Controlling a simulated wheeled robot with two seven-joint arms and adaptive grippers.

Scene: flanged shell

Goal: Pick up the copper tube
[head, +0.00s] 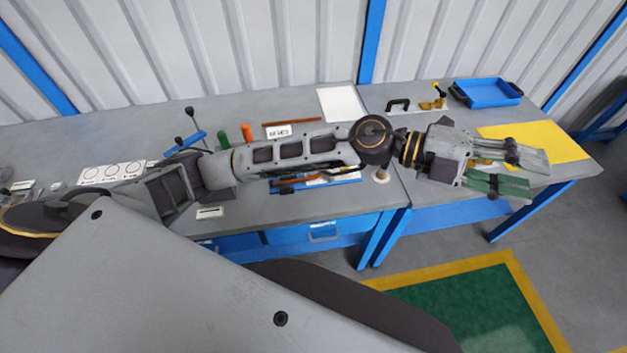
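A thin reddish-brown rod (292,122), which looks like the copper tube, lies on the workbench behind my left arm. A second brownish piece (297,181) lies by a blue tray in front of that arm, partly hidden; I cannot tell for certain which is the tube. My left gripper (530,175) is at the far right, over the right-hand bench near a yellow mat. Its two fingers are apart and nothing shows between them. It is far to the right of both brown pieces. My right gripper is not in view.
A blue tray (487,92) and a small brass-coloured part (434,103) stand at the back right. A yellow mat (555,142) lies at the right. Orange (247,133) and green (223,140) handles and a white sheet (342,103) are behind my arm.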

